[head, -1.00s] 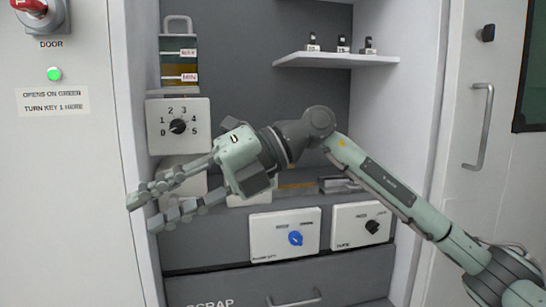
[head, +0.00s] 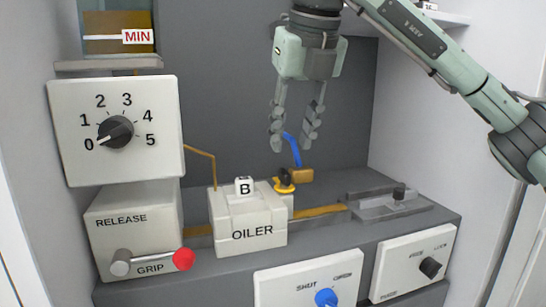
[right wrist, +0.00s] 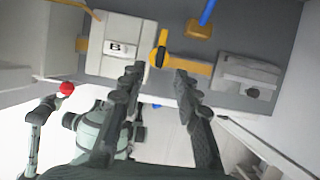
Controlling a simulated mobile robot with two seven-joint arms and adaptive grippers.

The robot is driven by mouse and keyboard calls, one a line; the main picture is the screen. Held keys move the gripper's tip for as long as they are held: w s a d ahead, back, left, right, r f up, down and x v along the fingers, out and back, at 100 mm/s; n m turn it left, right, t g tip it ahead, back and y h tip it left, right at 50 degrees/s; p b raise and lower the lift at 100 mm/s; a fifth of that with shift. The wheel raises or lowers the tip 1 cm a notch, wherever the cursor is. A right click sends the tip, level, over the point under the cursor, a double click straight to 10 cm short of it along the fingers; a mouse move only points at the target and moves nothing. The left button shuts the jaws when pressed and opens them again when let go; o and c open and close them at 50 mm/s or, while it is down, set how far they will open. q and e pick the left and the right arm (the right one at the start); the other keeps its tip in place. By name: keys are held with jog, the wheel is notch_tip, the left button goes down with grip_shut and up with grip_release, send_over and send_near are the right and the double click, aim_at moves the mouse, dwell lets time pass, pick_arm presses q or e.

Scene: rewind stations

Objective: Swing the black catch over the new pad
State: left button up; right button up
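A small black catch on a yellow round base (head: 285,183) stands at the right side of the white OILER block (head: 255,232). A white pad marked B (head: 244,186) sits in the top of that block. The catch shows beside the block, not over the B pad, and also in the right wrist view (right wrist: 159,57). My right gripper (head: 293,140) hangs pointing down, open and empty, above and behind the catch. Its spread fingers (right wrist: 156,78) show in the right wrist view with the catch beyond them. My left gripper is not in the head view.
A blue lever (head: 292,150) with an orange block (head: 301,175) stands just behind the catch. A RELEASE/GRIP box (head: 130,225) with a red-knobbed lever is at left, below a dial panel (head: 160,160). A grey fixture (head: 390,208) is at right.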

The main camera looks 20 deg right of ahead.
aim_at(285, 172)
jog(key=x, duration=0.6)
jog(key=shift+w+f, duration=0.15)
jog(key=shift+f, duration=0.25)
jog(key=shift+w+f, duration=0.15)
jog(key=shift+f, duration=0.15)
jog(key=c, duration=0.6)
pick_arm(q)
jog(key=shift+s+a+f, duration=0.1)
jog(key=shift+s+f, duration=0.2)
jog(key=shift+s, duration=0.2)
pick_arm(e)
grip_shut()
